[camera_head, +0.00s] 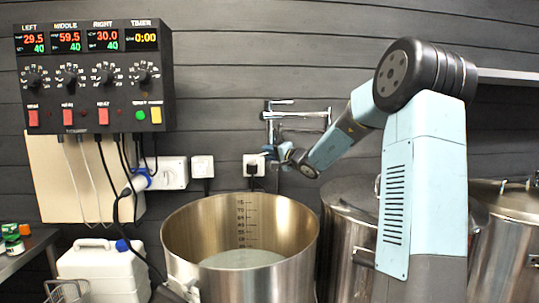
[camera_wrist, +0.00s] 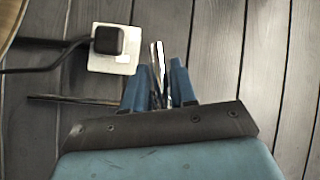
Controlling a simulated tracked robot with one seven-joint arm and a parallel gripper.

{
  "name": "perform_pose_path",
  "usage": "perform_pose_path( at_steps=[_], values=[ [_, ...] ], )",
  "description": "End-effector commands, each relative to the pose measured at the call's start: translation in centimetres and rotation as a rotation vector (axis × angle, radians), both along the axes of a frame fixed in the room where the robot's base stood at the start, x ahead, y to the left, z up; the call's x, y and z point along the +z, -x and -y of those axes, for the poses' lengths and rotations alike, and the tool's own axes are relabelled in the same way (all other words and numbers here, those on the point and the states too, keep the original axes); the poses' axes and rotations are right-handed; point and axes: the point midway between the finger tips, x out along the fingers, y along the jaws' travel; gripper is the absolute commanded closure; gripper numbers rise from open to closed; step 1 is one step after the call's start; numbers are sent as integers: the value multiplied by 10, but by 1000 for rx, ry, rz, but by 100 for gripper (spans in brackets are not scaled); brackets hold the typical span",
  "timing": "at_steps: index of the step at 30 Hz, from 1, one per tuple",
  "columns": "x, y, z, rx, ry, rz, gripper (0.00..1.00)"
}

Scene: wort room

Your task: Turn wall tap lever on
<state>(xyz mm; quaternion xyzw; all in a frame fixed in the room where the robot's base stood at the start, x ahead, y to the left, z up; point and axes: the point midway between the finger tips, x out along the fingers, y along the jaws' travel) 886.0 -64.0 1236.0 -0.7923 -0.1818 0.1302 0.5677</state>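The chrome wall tap (camera_head: 297,115) is on the dark plank wall above and behind the large open pot. Its thin bars make it hard to tell lever from pipe. My gripper (camera_head: 265,151) is just below the tap's left side, near the wall. In the wrist view, the two blue fingers of my gripper (camera_wrist: 160,75) stand apart. A thin chrome bar (camera_wrist: 157,60) shows in the gap between them; I cannot tell whether they touch it.
The open steel pot (camera_head: 240,225) stands below my gripper, with liquid inside. Lidded pots (camera_head: 347,215) stand to its right. A white socket with a black plug (camera_head: 254,167) is close to my gripper. The control box (camera_head: 95,75) and its cables hang at left.

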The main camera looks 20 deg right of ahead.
Motion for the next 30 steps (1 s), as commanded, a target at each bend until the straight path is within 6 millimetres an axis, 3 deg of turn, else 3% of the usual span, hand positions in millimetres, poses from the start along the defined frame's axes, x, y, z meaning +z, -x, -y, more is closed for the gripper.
perform_pose_path(
  at_steps=[8,30],
  values=[
    [0,0,0,0,0,0,100],
    [3,0,-1,0,-79,14,100]
  ],
)
